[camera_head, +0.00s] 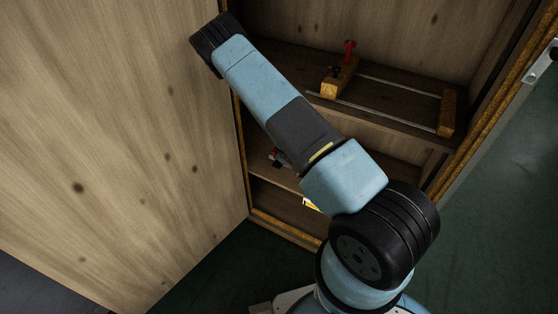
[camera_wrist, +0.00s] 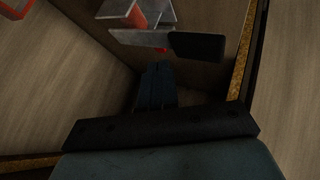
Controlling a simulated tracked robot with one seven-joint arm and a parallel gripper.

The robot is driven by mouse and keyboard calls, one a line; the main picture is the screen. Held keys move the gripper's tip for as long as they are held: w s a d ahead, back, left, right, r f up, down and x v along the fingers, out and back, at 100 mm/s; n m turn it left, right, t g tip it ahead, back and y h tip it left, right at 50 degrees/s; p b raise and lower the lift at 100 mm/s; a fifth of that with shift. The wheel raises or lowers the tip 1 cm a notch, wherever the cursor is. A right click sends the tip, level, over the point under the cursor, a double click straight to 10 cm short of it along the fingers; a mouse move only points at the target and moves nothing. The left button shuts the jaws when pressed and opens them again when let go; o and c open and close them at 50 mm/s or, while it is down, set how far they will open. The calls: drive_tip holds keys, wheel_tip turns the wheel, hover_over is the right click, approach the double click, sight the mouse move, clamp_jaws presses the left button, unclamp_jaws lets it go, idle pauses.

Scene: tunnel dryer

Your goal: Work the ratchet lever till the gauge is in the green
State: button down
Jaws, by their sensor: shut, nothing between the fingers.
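In the wrist view a flat metal lever (camera_wrist: 140,38) with a black grip (camera_wrist: 198,46) lies across the top, beside grey metal and red parts (camera_wrist: 138,14). I take this to be the ratchet lever. My gripper (camera_wrist: 158,70) is shut and empty, its dark fingertips just below the lever in the picture. I cannot tell whether they touch it. In the head view a small red and grey piece (camera_head: 277,157) shows on the lower shelf, partly behind my arm. My gripper is hidden there. I cannot make out a gauge in either view.
An open wooden cabinet surrounds the work, with a large wooden panel (camera_head: 120,130) at left and an edge (camera_head: 470,140) at right. The upper shelf holds a wooden-ended rail frame (camera_head: 447,112) with a red knob (camera_head: 349,50).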

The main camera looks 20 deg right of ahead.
drive_tip(key=shift+s+f, duration=0.15)
drive_tip(key=shift+f, duration=1.45)
idle(1.8)
drive_tip(key=shift+s+a+f, duration=0.15)
drive_tip(key=shift+a+f, duration=0.1)
drive_tip(key=shift+f, duration=0.4)
idle(0.8)
drive_tip(key=shift+r, duration=1.7)
drive_tip(key=shift+w+d+r, duration=0.1)
drive_tip(key=shift+w+r, duration=0.1)
drive_tip(key=shift+r, duration=0.35)
drive_tip(key=shift+r, duration=0.15)
drive_tip(key=shift+w+d+r, duration=0.1)
drive_tip(key=shift+r, duration=1.1)
drive_tip(key=shift+w+d+r, duration=0.1)
drive_tip(key=shift+r, duration=1.05)
